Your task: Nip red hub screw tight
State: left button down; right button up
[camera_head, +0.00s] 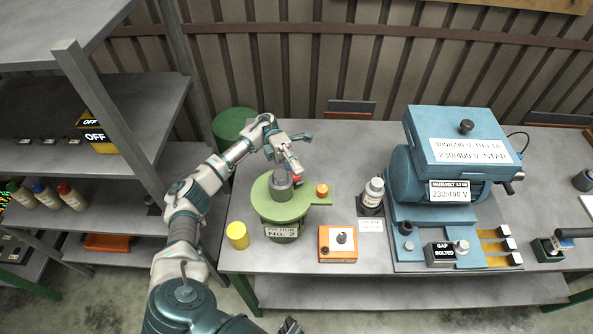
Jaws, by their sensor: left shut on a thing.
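The red hub screw (298,180) shows as a small patch of red at the side of the grey hub (281,186), on top of the round green pot (262,208) labelled No. 2. My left gripper (294,169) reaches over the hub from behind and is shut on the red screw. Its fingers hide most of the screw, so I cannot tell how far in it sits. A dark piece at the bottom edge looks like the tip of my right gripper (290,326); its jaws cannot be made out.
A yellow cylinder (237,235) stands left of the pot. An orange box (337,243) and a white bottle (373,191) are to its right. A large blue motor unit (459,139) fills the bench's right side. Grey shelves (130,112) stand close on the left.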

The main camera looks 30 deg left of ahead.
pick_arm(q)
jog(key=shift+f, duration=0.15)
jog(key=c, duration=0.9)
grip_release()
jog(key=shift+c, duration=0.2)
